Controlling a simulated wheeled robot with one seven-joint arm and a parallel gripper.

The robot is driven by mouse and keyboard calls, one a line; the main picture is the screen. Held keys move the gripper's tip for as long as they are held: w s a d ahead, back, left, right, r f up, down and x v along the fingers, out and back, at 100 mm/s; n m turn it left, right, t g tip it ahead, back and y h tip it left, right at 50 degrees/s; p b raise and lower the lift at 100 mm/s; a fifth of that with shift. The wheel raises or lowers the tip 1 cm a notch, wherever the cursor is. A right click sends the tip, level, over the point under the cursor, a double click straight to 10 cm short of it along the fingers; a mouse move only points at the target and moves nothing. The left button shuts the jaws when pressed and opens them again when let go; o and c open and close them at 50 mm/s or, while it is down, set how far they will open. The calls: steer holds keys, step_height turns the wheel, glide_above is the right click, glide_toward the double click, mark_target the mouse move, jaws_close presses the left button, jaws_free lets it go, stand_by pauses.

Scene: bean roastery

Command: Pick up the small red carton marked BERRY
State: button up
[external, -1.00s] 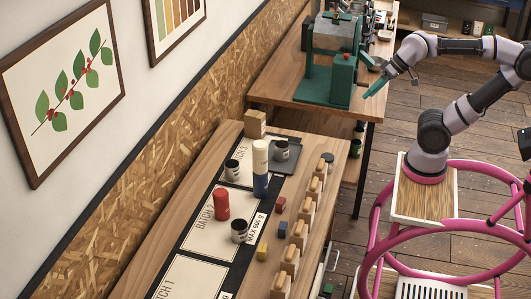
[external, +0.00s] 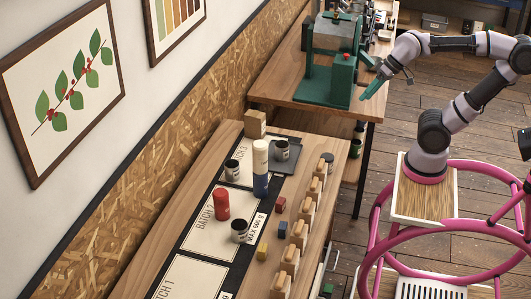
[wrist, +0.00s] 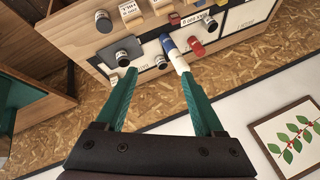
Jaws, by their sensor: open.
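A small red carton (external: 281,205) lies on the bench, between the black-edged mat and the row of wooden blocks; its lettering is too small to read. In the wrist view it appears as a small dark red block (wrist: 174,18) near the top edge. My gripper (external: 373,88) has teal fingers and hangs in the air by the green machine's table, well away from the carton. In the wrist view my gripper (wrist: 158,78) has its fingers spread apart with nothing held between them.
A red cylinder (external: 222,204), a tall white-and-blue cylinder (external: 261,158) and black cups (external: 239,231) stand near the carton. Blue (external: 283,229) and yellow (external: 262,251) cartons lie close by. Wooden blocks (external: 299,234) line the bench's right side. A green machine (external: 325,75) stands behind.

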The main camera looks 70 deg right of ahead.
steer(key=w+a+f+m+g+y, duration=0.3)
steer(key=w+a+f+m+y, duration=0.15)
steer(key=w+f, duration=0.7)
steer(key=w+a+f+m+g+y, duration=0.45)
steer(key=w+f, duration=0.45)
steer(key=f, duration=0.5)
steer(key=m+t+y, duration=0.2)
steer(key=m+t, duration=0.1)
steer(key=m, duration=0.3)
glide_toward(280, 204)
steer(key=f, duration=0.1)
steer(key=a+f, duration=0.1)
steer(key=f, duration=0.1)
steer(key=shift+w+a+f, duration=0.2)
steer(key=shift+w+a, duration=0.05)
steer(key=shift+a, duration=0.15)
steer(key=shift+x, duration=2.95)
steer(key=shift+w+f, duration=0.1)
steer(key=shift+w, duration=0.05)
jaws_close()
